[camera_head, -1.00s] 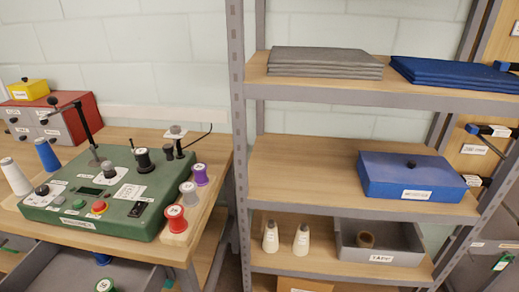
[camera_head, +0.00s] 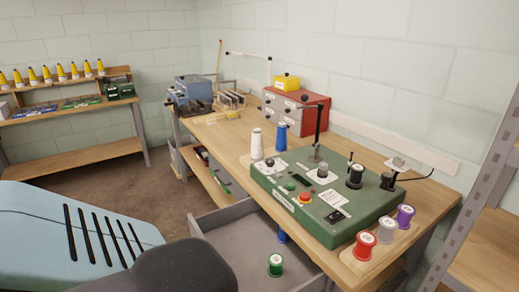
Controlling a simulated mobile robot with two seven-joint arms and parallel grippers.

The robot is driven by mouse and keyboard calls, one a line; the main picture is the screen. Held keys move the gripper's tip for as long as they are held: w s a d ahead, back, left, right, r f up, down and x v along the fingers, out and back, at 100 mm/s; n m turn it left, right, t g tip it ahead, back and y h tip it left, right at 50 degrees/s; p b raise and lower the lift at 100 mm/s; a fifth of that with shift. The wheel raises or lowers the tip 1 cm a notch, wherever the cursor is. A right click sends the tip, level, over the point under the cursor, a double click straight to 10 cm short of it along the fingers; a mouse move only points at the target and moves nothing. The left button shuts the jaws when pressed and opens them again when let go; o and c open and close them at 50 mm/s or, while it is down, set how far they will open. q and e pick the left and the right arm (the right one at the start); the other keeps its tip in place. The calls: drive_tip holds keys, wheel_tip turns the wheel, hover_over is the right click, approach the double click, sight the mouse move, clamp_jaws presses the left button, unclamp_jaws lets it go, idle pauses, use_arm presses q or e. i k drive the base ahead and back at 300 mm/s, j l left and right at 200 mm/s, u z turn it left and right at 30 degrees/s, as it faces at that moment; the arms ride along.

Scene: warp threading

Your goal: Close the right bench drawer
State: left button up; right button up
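A grey bench drawer (camera_head: 226,217) stands pulled out from under the near end of the wooden workbench (camera_head: 222,138), below the green control box. A green spool (camera_head: 275,265) stands in it, and a blue spool (camera_head: 283,237) shows partly by the bench edge. The drawer's near part is hidden behind a dark rounded part at the bottom of the view, so its handle cannot be made out. Neither of my grippers is in view.
The green control box (camera_head: 345,222) sits on the bench, with red, grey and purple spools (camera_head: 365,244) beside it. A light blue slotted body (camera_head: 70,240) fills the lower left. Brown floor (camera_head: 110,188) is clear in front of the bench. A metal shelf rack (camera_head: 480,190) stands at right.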

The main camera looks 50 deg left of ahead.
sight(242, 232)
drive_tip(key=u, duration=2)
